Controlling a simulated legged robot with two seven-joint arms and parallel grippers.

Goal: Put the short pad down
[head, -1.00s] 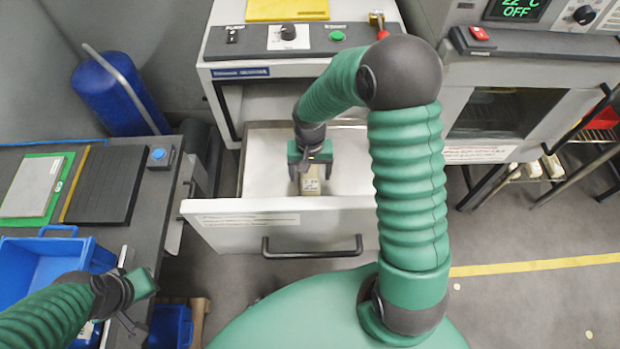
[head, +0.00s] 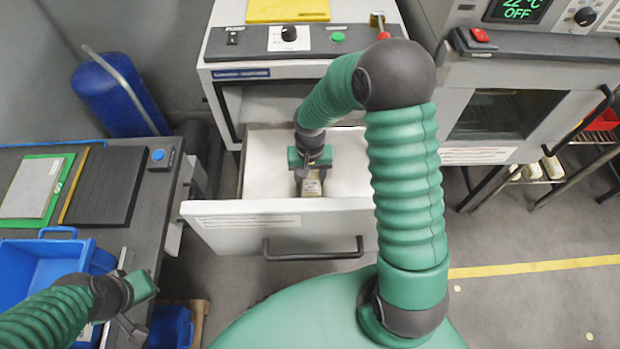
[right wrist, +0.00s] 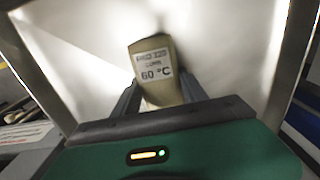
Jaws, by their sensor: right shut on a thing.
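The short pad (head: 311,187) is a small beige block inside the open white drawer (head: 345,205). In the right wrist view the pad (right wrist: 156,88) shows a white label reading "60 °C" and sits between the two dark fingers. My right gripper (head: 309,180) is shut on it, low inside the drawer; whether the pad touches the drawer floor I cannot tell. My left gripper (head: 140,305) is at the lower left beside the bench edge, away from the pad; its fingers are too unclear to tell open from shut.
The drawer's front wall and handle (head: 313,250) stand close in front of my right gripper. The drawer floor around the pad looks bare. On the left bench are a blue crate (head: 50,245) and a black ribbed plate (head: 106,185). An oven (head: 500,112) stands right.

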